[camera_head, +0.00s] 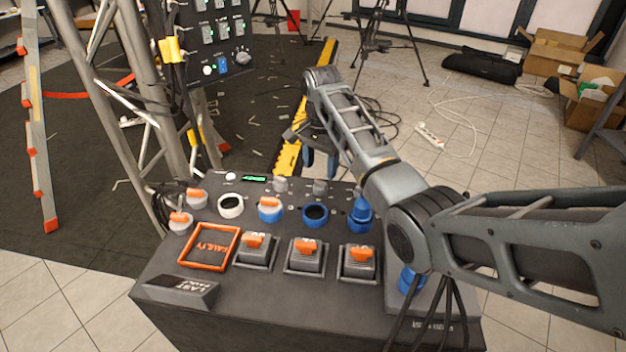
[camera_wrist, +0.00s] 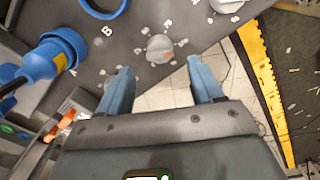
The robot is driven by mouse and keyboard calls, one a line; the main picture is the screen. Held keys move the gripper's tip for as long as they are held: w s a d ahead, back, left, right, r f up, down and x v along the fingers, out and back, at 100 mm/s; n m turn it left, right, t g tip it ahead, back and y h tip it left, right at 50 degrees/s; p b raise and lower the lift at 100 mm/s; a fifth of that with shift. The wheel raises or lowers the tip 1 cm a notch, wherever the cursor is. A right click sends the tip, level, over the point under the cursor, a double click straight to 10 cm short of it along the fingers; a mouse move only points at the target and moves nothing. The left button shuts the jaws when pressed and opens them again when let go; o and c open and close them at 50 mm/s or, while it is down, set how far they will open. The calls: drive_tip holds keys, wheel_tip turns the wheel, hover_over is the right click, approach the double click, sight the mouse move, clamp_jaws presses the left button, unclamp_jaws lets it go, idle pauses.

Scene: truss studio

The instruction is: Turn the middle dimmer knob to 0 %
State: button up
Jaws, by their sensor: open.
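On the sloped console, a grey dimmer knob (camera_head: 320,187) stands near the back edge, behind a blue-ringed socket. It also shows in the wrist view (camera_wrist: 160,47), with an orange mark on its face and small white labels around it. A second grey knob (camera_head: 280,185) stands to its left; it shows at the top edge of the wrist view (camera_wrist: 226,4). I see no third knob clearly, so which is the middle one is not certain. My gripper (camera_head: 320,163) is open and empty behind the first knob; its blue fingertips (camera_wrist: 160,66) are apart from the knob.
A blue plug (camera_head: 360,214) stands to the right of the knobs; it also shows in the wrist view (camera_wrist: 40,63). Orange-topped switches (camera_head: 306,256) line the console front. A truss tower (camera_head: 118,110) stands left. A yellow cable ramp (camera_head: 287,158) lies behind on the floor.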

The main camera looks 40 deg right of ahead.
sight(320, 182)
drive_tip(key=shift+f, duration=3)
drive_tip(key=c, duration=1.1)
